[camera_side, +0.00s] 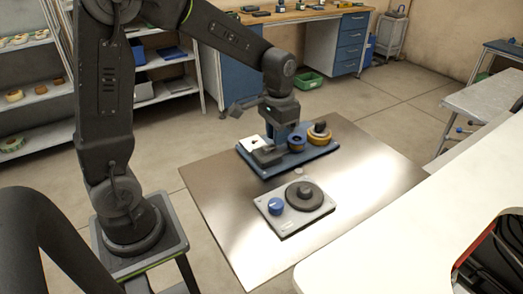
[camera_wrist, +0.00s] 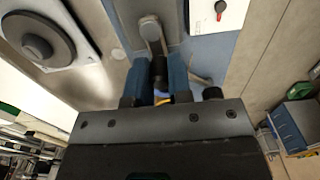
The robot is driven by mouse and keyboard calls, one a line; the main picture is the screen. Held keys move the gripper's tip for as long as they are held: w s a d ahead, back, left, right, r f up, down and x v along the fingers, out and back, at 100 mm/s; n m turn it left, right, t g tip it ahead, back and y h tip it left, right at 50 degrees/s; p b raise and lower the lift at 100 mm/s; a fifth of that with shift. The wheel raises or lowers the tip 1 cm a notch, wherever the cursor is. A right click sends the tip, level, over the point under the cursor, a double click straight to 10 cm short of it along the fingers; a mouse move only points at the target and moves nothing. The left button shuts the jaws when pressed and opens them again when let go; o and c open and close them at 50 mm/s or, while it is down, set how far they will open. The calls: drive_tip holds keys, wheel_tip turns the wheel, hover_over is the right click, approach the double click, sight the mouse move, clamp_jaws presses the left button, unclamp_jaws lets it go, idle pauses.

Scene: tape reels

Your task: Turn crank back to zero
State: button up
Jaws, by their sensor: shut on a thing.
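The crank is a grey arm (camera_wrist: 151,30) on a grey block, seen in the wrist view, with a dark upright handle (camera_wrist: 160,68) at its near end. In the side view the crank block (camera_side: 268,156) sits on the blue base board (camera_side: 272,174). My gripper (camera_wrist: 160,82) has its two blue fingers on either side of the handle and is shut on it. In the side view my gripper (camera_side: 284,136) points down over the board, and the handle is hidden there.
A white switch plate (camera_side: 250,143) and reels with yellow tape (camera_side: 319,137) stand close to my gripper on the board. In front, a grey panel carries a blue knob (camera_side: 276,206) and a dark disc (camera_side: 304,194). The metal table (camera_side: 365,180) is bare at right.

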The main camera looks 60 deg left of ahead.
drive_tip(key=shift+s+a, duration=0.1)
drive_tip(key=shift+s, duration=0.05)
drive_tip(key=shift+s+a, duration=0.2)
drive_tip(key=shift+a, duration=0.35)
drive_tip(key=shift+s+a, duration=0.3)
drive_tip(key=shift+s, duration=0.05)
drive_tip(key=shift+s+a+f, duration=0.1)
drive_tip(key=shift+s+a, duration=0.05)
drive_tip(key=shift+s, duration=0.15)
